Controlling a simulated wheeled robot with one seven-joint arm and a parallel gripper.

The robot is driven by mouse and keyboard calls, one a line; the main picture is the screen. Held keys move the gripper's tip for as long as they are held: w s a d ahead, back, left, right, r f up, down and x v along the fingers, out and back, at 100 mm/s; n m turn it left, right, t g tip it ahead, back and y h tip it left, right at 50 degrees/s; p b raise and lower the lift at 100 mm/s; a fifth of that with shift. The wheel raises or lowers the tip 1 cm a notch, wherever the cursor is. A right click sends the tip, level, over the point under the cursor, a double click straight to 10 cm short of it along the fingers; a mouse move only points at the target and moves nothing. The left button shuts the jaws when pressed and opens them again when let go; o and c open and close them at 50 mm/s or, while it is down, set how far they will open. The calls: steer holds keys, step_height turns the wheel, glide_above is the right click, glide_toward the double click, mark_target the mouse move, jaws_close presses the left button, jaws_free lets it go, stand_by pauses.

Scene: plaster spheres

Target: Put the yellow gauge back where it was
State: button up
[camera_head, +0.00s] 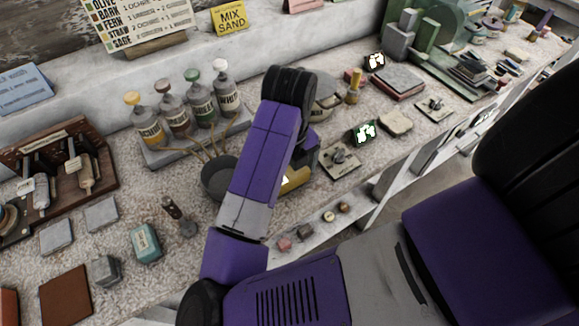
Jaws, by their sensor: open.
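A yellow object (296,180) with a small white mark shows low beside my forearm. It may be the yellow gauge, but my arm covers much of it. My gripper (308,155) is mostly hidden behind my purple forearm; only a purple and dark part of it shows, just above the yellow object. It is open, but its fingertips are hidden. I cannot tell whether it touches the yellow object. A small yellow upright piece (354,87) stands farther back on the bench.
Several bottles (195,102) stand on a tray left of my arm. A dark bowl (219,178) with sticks is close beside my forearm. The bench's front edge is near.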

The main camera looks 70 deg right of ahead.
step_height(320, 180, up, 12)
steer(key=p, duration=0.2)
steer(key=s+d+r+n+h, duration=0.1)
steer(key=d+r+n+h, duration=0.35)
steer(key=d, duration=0.55)
steer(key=s+d+r+n+h, duration=0.1)
steer(key=d+r+n+h, duration=0.4)
steer(key=d, duration=0.4)
steer(key=w+r+n+t+h, duration=0.55)
steer(key=w+n+t, duration=0.2)
steer(key=n, duration=0.45)
steer(key=a+f+n+t+y, duration=0.45)
steer(key=a+f+n, duration=0.25)
steer(key=a+n, duration=0.25)
steer(key=a+f+n+t+y, duration=0.45)
steer(key=a+f+n, duration=0.25)
steer(key=a+n, duration=0.25)
steer(key=s+a+f+n+g+y, duration=0.1)
steer(key=s+a+f+y, duration=0.1)
steer(key=s+a, duration=0.6)
steer(key=s+a+f+n+y, duration=0.1)
steer(key=s+a+y, duration=0.3)
steer(key=s+a, duration=0.5)
steer(key=shift+s+f+g, duration=0.35)
steer(key=shift+f, duration=0.2)
